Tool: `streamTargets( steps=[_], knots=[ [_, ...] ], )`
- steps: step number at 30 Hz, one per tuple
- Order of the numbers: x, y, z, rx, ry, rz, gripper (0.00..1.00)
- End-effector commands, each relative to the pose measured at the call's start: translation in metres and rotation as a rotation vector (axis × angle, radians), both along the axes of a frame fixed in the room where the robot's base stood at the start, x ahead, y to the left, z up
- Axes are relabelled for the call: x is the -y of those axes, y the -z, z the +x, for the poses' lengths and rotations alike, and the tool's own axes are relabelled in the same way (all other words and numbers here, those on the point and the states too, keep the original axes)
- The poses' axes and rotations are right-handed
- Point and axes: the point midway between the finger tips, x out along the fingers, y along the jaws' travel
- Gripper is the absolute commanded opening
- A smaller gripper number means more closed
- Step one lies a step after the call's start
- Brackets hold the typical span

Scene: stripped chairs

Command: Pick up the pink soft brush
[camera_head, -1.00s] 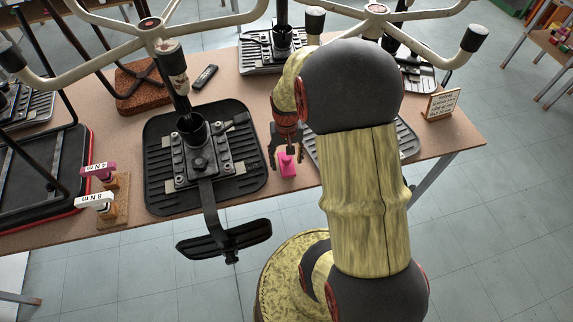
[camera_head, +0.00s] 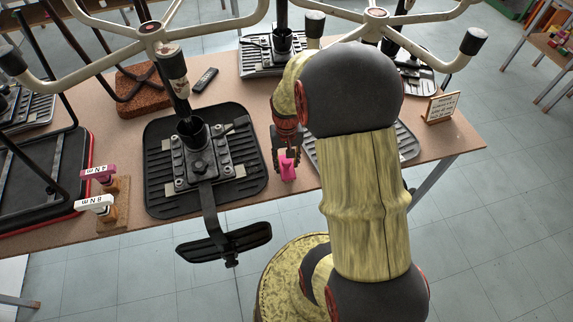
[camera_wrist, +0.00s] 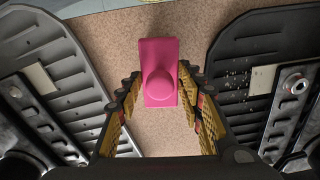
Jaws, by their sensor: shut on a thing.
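In the wrist view the brush (camera_wrist: 158,72) shows from above as a pink block with a rounded knob on top. My gripper (camera_head: 286,160) points down over it, its fingers at either side of the brush. In the wrist view my gripper (camera_wrist: 160,100) is shut on the brush, with yellow-padded fingers left and right of it. I cannot tell whether the brush touches the table.
A lever with a black paddle (camera_head: 225,242) juts past the front edge. Chair bases (camera_head: 240,20) spread above. A small sign (camera_head: 441,106) stands at right.

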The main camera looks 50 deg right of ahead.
Motion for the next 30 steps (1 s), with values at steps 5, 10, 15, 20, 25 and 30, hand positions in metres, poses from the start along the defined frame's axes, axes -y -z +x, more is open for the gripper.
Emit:
streamTargets(
  steps=[5, 10, 15, 20, 25, 30],
  knots=[
    [0.001, -0.009, 0.001, 0.002, 0.000, -0.002, 0.10],
    [0.001, -0.031, 0.001, 0.002, 0.000, -0.002, 0.10],
    [-0.006, -0.065, -0.023, 0.003, 0.002, -0.002, 0.10],
    [-0.014, -0.100, -0.053, 0.003, 0.003, -0.002, 0.10],
    [-0.026, -0.114, -0.092, 0.002, 0.003, -0.001, 0.10],
    [-0.034, -0.125, -0.118, 0.002, 0.002, -0.001, 0.10]
  ],
)
